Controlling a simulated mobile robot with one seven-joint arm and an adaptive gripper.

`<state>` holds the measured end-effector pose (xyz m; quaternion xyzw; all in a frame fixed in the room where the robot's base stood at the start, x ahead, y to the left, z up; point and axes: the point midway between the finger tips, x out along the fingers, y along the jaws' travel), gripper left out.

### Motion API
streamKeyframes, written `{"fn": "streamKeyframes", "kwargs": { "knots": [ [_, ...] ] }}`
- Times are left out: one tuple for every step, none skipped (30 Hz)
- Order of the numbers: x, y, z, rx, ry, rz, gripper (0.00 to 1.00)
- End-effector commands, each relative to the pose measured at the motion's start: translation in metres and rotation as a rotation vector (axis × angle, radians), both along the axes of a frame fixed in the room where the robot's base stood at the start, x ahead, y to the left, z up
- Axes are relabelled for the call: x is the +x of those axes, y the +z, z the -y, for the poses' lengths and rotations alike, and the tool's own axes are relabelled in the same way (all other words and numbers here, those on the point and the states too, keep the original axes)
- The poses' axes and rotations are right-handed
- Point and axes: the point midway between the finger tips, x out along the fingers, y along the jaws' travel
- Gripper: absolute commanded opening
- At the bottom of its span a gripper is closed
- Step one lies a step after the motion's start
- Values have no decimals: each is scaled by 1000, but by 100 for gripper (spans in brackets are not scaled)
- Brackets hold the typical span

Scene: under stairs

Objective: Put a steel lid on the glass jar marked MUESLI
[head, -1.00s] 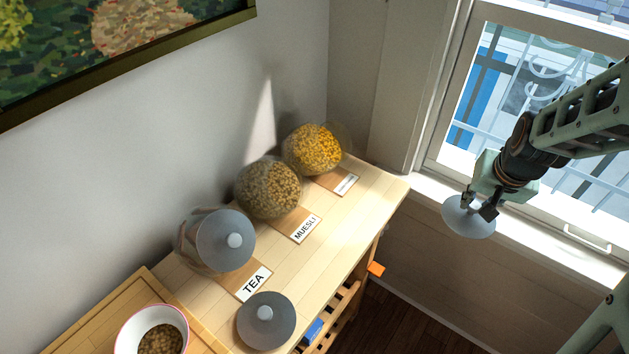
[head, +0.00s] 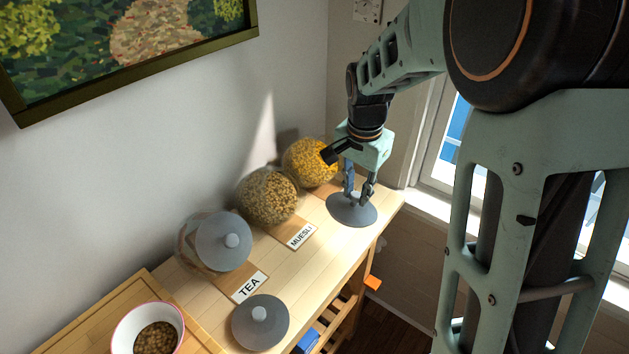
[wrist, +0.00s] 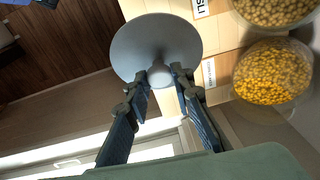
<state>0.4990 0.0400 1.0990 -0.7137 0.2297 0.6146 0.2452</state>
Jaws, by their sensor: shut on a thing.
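My gripper (head: 358,197) is shut on the knob of a grey steel lid (head: 347,211); the lid also shows in the wrist view (wrist: 140,40). The held lid appears above the front right part of the counter, to the right of the MUESLI jar (head: 267,196). That jar is round glass, full of brown muesli, with no lid on it, behind a label reading MUESLI (head: 301,236). In the wrist view the muesli jar (wrist: 275,10) is at the upper right. A second steel lid (head: 260,321) lies at the counter's front.
A jar behind the TEA label (head: 249,287) wears a steel lid (head: 223,241). An open jar of yellow cereal (head: 308,160) stands at the back, close to my gripper. A bowl (head: 148,330) sits on a wooden tray at lower left. The wall is behind the jars.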

Motion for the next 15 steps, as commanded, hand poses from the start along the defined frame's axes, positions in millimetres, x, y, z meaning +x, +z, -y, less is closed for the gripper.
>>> {"fn": "streamKeyframes", "kwargs": {
  "knots": [
    [2, 1, -5, 42, -119, -24, 0],
    [2, 3, -10, 71, -194, -40, 0],
    [2, 6, -16, 112, -295, -56, 0],
    [1, 8, -21, 144, -374, -68, 0],
    [1, 10, -26, 179, -453, -75, 0],
    [0, 13, -33, 227, -557, -83, 0],
    [-1, 16, -38, 264, -634, -84, 0],
    [-2, 18, -43, 301, -710, -84, 0],
    [-3, 22, -50, 350, -805, -79, 0],
    [-3, 24, -56, 385, -871, -73, 0],
    [-4, 27, -60, 417, -932, -65, 0],
    [-5, 30, -66, 457, -1004, -55, 0],
    [-5, 31, -70, 483, -1052, -45, 0],
    [-6, 33, -74, 507, -1092, -35, 0],
    [-6, 35, -78, 534, -1140, -25, 0]
  ]
}}
